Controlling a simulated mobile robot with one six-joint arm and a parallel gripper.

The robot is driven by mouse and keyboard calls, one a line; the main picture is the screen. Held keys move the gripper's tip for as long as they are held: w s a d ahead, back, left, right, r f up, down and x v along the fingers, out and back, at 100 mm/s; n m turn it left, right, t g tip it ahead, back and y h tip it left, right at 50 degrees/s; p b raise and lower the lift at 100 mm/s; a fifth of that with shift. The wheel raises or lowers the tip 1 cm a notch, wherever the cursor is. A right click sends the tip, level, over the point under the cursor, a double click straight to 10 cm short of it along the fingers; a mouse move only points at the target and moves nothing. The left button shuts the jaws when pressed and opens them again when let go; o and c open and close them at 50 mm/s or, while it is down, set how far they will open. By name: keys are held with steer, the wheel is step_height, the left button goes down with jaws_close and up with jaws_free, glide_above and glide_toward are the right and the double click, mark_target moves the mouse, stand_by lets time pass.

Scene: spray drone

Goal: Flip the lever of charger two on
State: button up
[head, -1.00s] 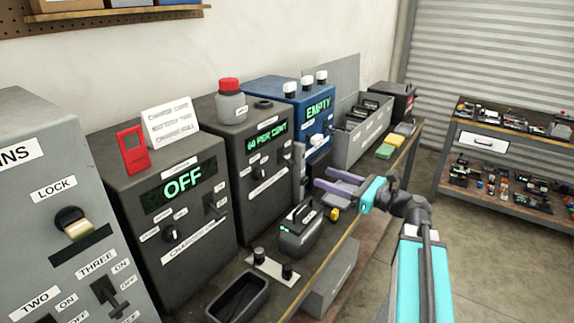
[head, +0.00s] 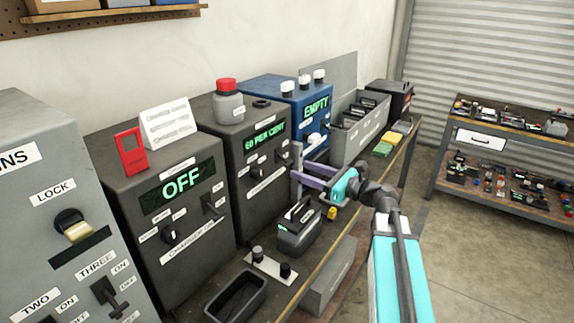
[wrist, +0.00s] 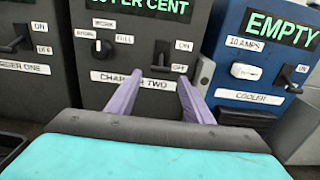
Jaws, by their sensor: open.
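Charger two (head: 258,185) is a dark box with a green "60 PER CENT" display, between charger one and the blue cooler. Its lever (wrist: 162,56) is on the front right, beside ON and OFF labels; it also shows small in the head view (head: 283,157). Its tip seems to point down, but I cannot tell for certain. My gripper (wrist: 160,84) is open, its two purple fingers spread below the lever in the wrist view, with nothing between them. In the head view my gripper (head: 297,168) is just right of charger two's front. I see no contact with the lever.
Charger one (head: 190,245), showing OFF, stands left. The blue cooler (head: 315,108), showing EMPTY, stands right, with a grey post (wrist: 203,75) beside charger two. A battery (head: 299,232) and a black tray (head: 238,297) lie on the bench below my arm.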

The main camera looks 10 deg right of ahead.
mark_target(288, 165)
steer(key=shift+p+x, duration=0.4)
steer(key=shift+x, duration=2.9)
steer(key=shift+c, duration=0.2)
steer(key=c, duration=1)
